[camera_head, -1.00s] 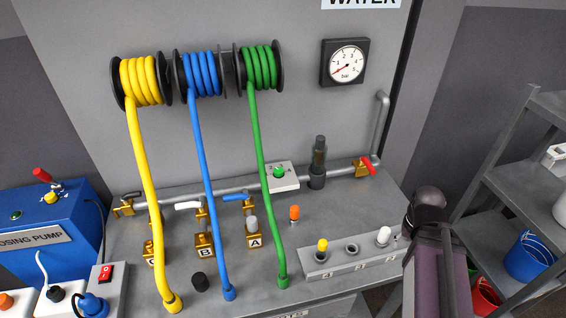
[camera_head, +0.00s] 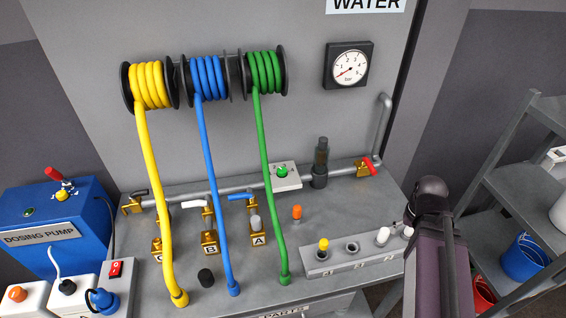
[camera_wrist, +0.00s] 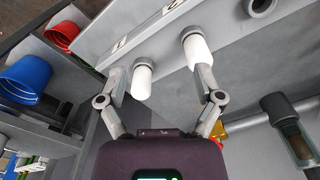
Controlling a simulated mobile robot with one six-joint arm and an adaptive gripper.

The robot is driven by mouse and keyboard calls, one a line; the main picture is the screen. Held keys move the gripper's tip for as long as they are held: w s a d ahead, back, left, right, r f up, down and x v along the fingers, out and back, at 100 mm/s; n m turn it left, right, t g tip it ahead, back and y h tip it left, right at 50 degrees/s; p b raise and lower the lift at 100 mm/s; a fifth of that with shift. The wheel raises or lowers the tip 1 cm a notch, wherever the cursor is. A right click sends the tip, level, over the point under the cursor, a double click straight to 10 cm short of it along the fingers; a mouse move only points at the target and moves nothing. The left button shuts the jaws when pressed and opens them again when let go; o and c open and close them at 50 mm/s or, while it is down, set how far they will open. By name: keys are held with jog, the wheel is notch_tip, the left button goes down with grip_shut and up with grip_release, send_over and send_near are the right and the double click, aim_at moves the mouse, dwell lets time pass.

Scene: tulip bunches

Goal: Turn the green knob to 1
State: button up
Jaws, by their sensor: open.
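The green knob (camera_head: 282,171) sits on a small white plate (camera_head: 291,181) at the back of the grey bench, just right of the green hose. The marks on the plate are too small to read. My gripper (camera_wrist: 160,72) is open and empty in the wrist view, its two fingers apart near a grey strip with white caps. The knob is not in the wrist view. In the head view my arm stands at the lower right, well away from the knob; my fingers are hidden there.
The green hose (camera_head: 268,190) hangs close beside the knob's plate. A dark upright fitting (camera_head: 320,160) and a red-handled valve (camera_head: 369,166) stand to its right. An orange cap (camera_head: 297,212) and a grey strip (camera_head: 340,264) with caps are in front. Shelving (camera_head: 515,185) stands at right.

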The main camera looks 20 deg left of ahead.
jog(key=w+a+r+m+y+p, duration=0.1)
jog(key=w+a+r+m+p, duration=0.2)
jog(key=w+a+r+p, duration=0.5)
jog(key=w+a+m+y, duration=0.1)
jog(key=w+a+m, duration=0.2)
jog(key=a, duration=0.7)
jog(key=w+a+r+m+g+y, duration=0.1)
jog(key=w+a+m, duration=0.2)
jog(key=a, duration=0.6)
jog(key=w+a+r+m+g+y, duration=0.1)
jog(key=w+a+m, duration=0.3)
jog(key=a, duration=0.6)
jog(key=shift+a+r, duration=0.15)
jog(key=shift+a, duration=0.15)
jog(key=shift+b, duration=0.3)
jog(key=b, duration=0.4)
send_near(283, 170)
jog(key=b+x, duration=0.8)
jog(key=x, duration=0.1)
jog(key=shift+s+a+b, duration=0.1)
jog(key=shift+b, duration=0.2)
